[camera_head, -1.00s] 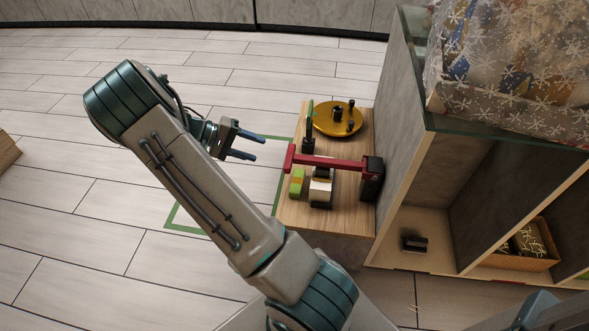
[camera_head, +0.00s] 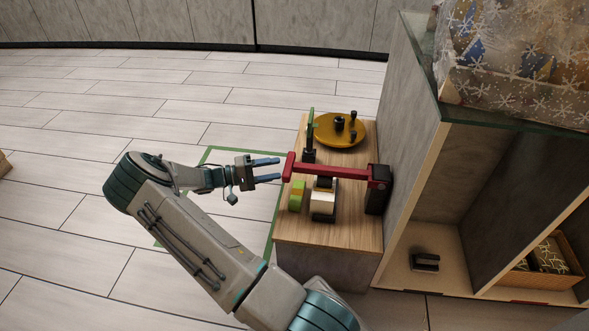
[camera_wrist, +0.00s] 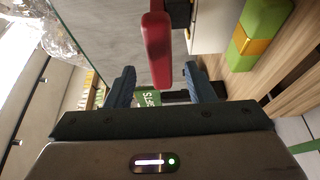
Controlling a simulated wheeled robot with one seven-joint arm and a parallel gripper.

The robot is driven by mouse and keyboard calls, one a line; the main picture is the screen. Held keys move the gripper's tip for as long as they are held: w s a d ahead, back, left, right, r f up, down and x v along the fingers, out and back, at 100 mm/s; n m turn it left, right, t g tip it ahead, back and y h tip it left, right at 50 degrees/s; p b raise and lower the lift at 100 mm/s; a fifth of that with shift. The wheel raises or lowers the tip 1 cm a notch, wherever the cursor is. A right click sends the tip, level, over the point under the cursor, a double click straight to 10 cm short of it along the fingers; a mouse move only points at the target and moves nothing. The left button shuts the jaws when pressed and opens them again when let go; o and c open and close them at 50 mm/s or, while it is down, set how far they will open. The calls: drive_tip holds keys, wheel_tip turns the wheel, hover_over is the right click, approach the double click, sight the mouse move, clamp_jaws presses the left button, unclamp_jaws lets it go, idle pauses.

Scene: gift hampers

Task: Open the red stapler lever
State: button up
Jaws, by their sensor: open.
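The red stapler lever (camera_head: 330,171) is a long bar reaching left from a black upright block (camera_head: 378,189) at the right of the small wooden table. Its left end is a red crosspiece. My gripper (camera_head: 279,170) is open and empty, with its blue fingertips just left of that crosspiece. In the wrist view the red lever end (camera_wrist: 157,50) stands ahead of and between the two open fingers (camera_wrist: 163,84). I cannot tell whether they touch it.
The wooden table (camera_head: 345,235) also holds a black and white block (camera_head: 323,200), a green and orange block (camera_head: 297,196) and a golden plate (camera_head: 335,138) with small black pieces. A shelf unit (camera_head: 412,170) stands close on the right.

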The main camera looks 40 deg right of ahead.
sight(293, 165)
drive_tip(key=b+x, duration=0.1)
drive_tip(key=x, duration=0.6)
drive_tip(key=shift+s+d+b, duration=0.1)
drive_tip(key=shift+d+b, duration=0.1)
drive_tip(key=shift+b, duration=0.15)
clamp_jaws()
drive_tip(key=shift+r, duration=0.1)
